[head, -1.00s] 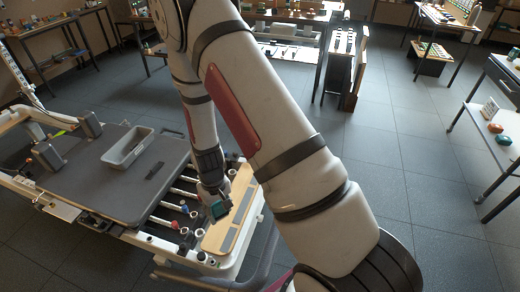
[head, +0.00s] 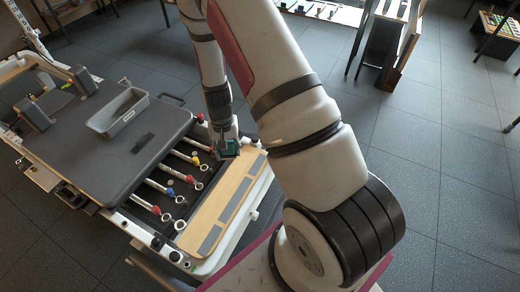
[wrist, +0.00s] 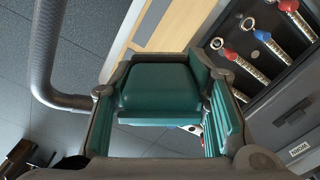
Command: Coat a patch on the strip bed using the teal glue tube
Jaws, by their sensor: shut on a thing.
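A light wooden board with grey strips, taken as the strip bed (head: 208,203), lies along the right edge of the reformer. My gripper is above or beside its far end in the head view; contact cannot be told. The board also shows at the top of the wrist view (wrist: 178,25). No coated patch can be made out.
Several springs with red, blue and yellow fittings (head: 170,190) lie left of the board. The dark carriage (head: 90,160) carries a grey tray (head: 118,112) and two shoulder blocks. A curved grey tube (wrist: 42,65) shows at the left of the wrist view.

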